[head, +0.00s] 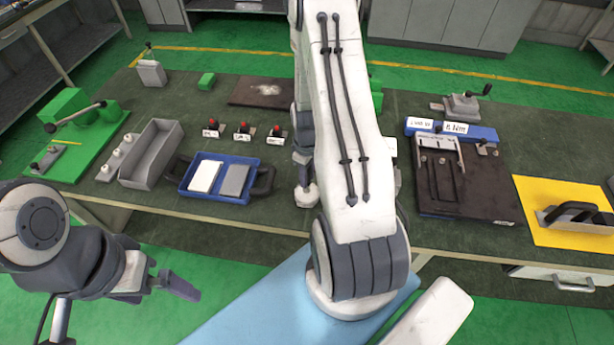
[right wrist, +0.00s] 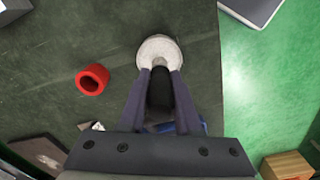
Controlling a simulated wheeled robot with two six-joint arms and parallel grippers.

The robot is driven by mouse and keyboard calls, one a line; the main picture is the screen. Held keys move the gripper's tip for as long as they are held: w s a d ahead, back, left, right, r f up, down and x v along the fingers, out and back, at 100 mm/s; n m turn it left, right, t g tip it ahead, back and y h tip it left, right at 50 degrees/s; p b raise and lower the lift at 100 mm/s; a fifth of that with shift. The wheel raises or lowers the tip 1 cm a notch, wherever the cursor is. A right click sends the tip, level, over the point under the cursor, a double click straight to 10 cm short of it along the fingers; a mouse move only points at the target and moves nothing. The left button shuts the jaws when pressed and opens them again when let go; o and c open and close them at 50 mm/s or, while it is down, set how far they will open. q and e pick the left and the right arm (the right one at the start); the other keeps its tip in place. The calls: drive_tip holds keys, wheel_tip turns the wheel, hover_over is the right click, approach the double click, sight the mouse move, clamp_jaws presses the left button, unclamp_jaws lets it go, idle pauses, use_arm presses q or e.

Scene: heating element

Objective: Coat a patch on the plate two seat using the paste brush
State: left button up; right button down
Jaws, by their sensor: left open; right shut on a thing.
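The paste brush appears as a black handle with a round whitish head (right wrist: 160,49) in the right wrist view. My right gripper (right wrist: 160,90) is shut on its handle. In the head view the whitish head (head: 306,196) shows near the table's front edge, beside my large right arm, which hides much of the middle. A blue tray (head: 222,157) holds a white plate (head: 204,176) and a grey plate (head: 234,180). I cannot tell which place is the plate two seat. My left gripper (head: 168,285) is open and empty, in front of the table.
A black board with a metal fixture (head: 465,195) stands at right, near a blue block with labels (head: 480,133). A yellow mat (head: 548,190) lies further right. A grey bin (head: 150,165) stands at left. A red ring (right wrist: 92,80) lies near the brush.

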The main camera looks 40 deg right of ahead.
drive_tip(key=shift+r+p, duration=1.95)
drive_tip(key=shift+r, duration=0.8)
